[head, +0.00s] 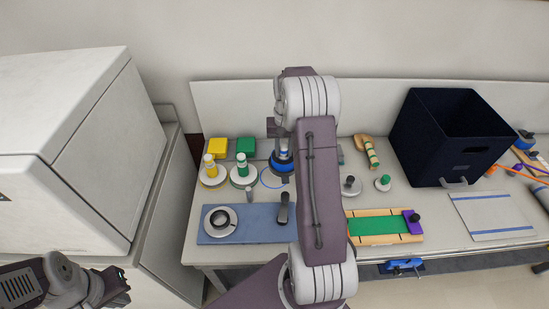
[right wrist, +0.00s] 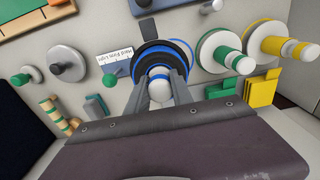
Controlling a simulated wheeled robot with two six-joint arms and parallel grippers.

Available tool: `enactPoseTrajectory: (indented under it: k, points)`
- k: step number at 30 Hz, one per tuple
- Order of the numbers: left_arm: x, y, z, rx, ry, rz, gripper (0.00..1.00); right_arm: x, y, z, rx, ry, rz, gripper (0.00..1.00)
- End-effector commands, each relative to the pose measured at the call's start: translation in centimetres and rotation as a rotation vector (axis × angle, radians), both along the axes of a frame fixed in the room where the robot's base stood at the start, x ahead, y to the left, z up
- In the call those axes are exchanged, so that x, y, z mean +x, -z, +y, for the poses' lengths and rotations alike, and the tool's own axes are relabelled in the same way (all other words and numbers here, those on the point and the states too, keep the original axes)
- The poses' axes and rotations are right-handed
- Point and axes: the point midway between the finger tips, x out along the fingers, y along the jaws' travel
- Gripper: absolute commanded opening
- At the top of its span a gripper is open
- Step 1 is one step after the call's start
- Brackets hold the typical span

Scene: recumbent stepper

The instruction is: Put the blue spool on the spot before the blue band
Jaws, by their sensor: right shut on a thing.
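The blue spool (head: 281,161) has a dark disc with blue and a blue-and-white post. My right gripper (right wrist: 161,92) is shut on its post, which also shows in the right wrist view (right wrist: 159,88), disc away from me. A thin blue ring outline (head: 264,180) on the table lies just in front of the spool in the head view, partly covered by it. I cannot tell whether the disc touches the table. I cannot make out a blue band; my right arm hides that area. My left gripper (head: 116,287) is at the lower left, away from the table; its jaws are unclear.
A green spool (head: 243,174) and a yellow spool (head: 212,173) stand left of the blue one, with green (head: 246,147) and yellow (head: 217,148) blocks behind. A blue mat (head: 255,222) lies in front. A dark bin (head: 448,135) stands right.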

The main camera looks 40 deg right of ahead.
Motion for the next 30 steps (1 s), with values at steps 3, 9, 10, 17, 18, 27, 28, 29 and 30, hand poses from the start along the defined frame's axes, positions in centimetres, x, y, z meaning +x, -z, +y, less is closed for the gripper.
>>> enactPoseTrajectory:
  k: [3,9,10,17,18,27,28,29,30]
  points:
    - [0.0,-0.6,0.0,0.000,0.000,0.000,0.00,2.3,1.3,0.8,0.001,-0.003,0.001,0.00]
    - [0.0,-0.7,0.0,0.000,0.000,0.000,0.00,3.7,2.3,1.3,0.000,0.000,0.000,0.00]
    - [0.0,-0.7,0.0,0.000,0.000,0.000,0.00,3.7,2.3,1.3,0.000,0.000,0.000,0.00]
    - [0.0,-1.2,0.0,0.000,0.000,0.000,0.00,3.5,5.6,1.3,0.001,0.000,0.004,0.00]
    - [0.0,-1.2,0.0,0.000,0.000,0.000,0.00,3.6,6.0,1.3,0.001,0.000,0.002,0.00]
    - [0.0,-1.1,0.0,0.000,0.000,0.000,0.00,3.6,6.4,1.3,0.000,0.000,0.000,0.00]
    - [0.0,-1.0,0.0,0.000,0.000,0.000,0.00,3.6,6.5,1.3,0.000,0.000,0.000,0.00]
    - [0.0,-1.0,0.0,0.000,0.000,0.000,0.00,3.6,6.6,1.3,0.000,0.000,0.000,0.00]
    - [0.0,-1.0,0.0,0.000,0.000,0.000,0.00,3.6,6.7,1.3,0.000,0.000,0.000,0.30]
